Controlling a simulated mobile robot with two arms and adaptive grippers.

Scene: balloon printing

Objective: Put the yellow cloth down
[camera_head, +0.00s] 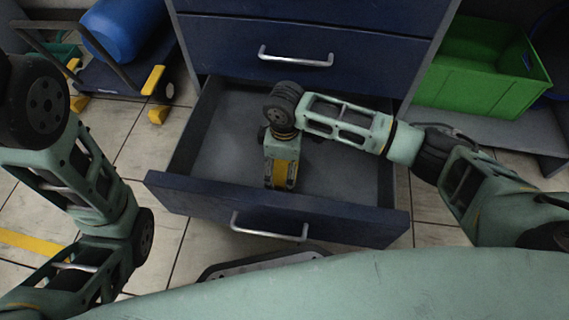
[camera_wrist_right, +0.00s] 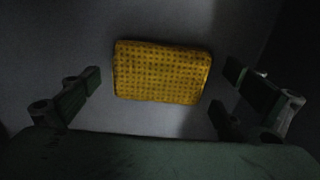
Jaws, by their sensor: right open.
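The yellow cloth (camera_wrist_right: 161,72) lies flat on the grey floor of the open drawer, and its dotted surface shows in the right wrist view. In the head view a yellow strip (camera_head: 281,172) of it shows at my right gripper (camera_head: 281,184), which points down inside the drawer. In the right wrist view the fingers of this gripper (camera_wrist_right: 160,92) are spread wide on both sides of the cloth and do not touch it. My left arm is at the left of the head view, but its gripper is not in view.
The blue drawer (camera_head: 285,208) is pulled out from the cabinet (camera_head: 350,55), with low walls around my right gripper. A green crate (camera_head: 470,75) stands at the right. A cart with a blue barrel (camera_head: 122,28) stands at the back left. The drawer's left side is empty.

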